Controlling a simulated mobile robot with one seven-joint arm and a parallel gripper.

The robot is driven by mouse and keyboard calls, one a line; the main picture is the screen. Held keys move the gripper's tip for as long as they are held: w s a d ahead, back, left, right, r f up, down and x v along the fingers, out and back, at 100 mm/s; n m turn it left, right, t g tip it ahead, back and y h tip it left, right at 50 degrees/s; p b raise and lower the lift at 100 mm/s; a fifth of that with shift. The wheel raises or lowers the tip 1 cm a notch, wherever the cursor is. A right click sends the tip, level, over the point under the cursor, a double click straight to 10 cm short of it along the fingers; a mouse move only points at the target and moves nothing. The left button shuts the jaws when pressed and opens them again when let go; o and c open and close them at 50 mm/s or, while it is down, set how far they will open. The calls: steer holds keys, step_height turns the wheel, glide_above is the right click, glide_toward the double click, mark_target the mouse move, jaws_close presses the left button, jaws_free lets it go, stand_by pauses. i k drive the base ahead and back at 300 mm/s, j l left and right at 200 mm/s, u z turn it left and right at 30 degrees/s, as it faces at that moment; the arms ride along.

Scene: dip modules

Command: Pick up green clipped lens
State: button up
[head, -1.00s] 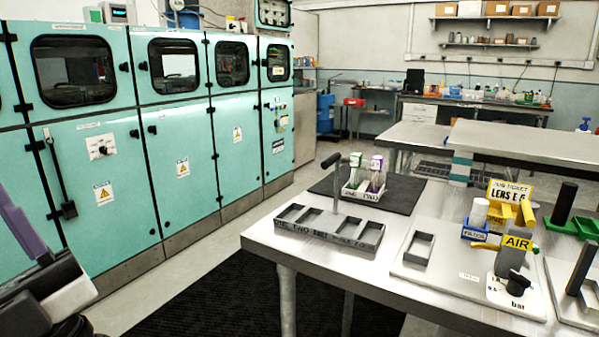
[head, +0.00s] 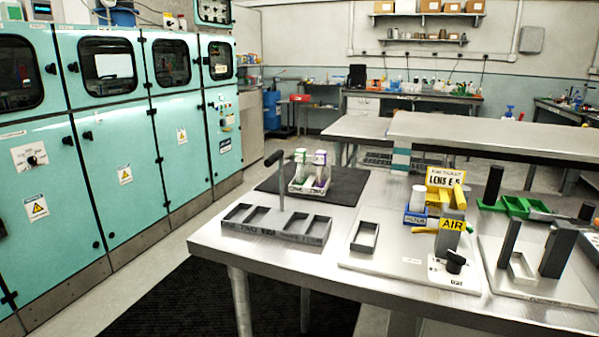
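A green-topped clipped item (head: 300,156), which looks like the green clipped lens, stands upright in a small white tray (head: 297,189). The lens details are too small to tell. The tray sits on a black mat (head: 342,189) at the back left of the metal table (head: 300,262). My gripper is not in view.
A grey four-slot rack (head: 277,226) with an upright handle stands in front of the mat.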

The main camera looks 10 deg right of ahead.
mark_target(301, 155)
steer(key=i+j+z, duration=0.1)
steer(key=j, duration=0.25)
steer(key=i+j+z, duration=0.1)
steer(key=i+j, duration=0.2)
steer(key=i+j+z, duration=0.1)
steer(key=j, duration=0.35)
steer(key=i+j, duration=0.25)
steer(key=j, duration=0.15)
steer(key=i+j+z, duration=0.15)
steer(key=j, duration=0.2)
steer(key=i+j+z, duration=0.1)
steer(key=j, duration=0.35)
steer(key=i+j+z, duration=0.1)
steer(key=j, duration=0.3)
steer(key=i+l, duration=0.2)
steer(key=l, duration=0.2)
steer(key=i+l, duration=0.25)
steer(key=l, duration=0.15)
steer(key=i+l, duration=0.2)
steer(key=l, duration=0.2)
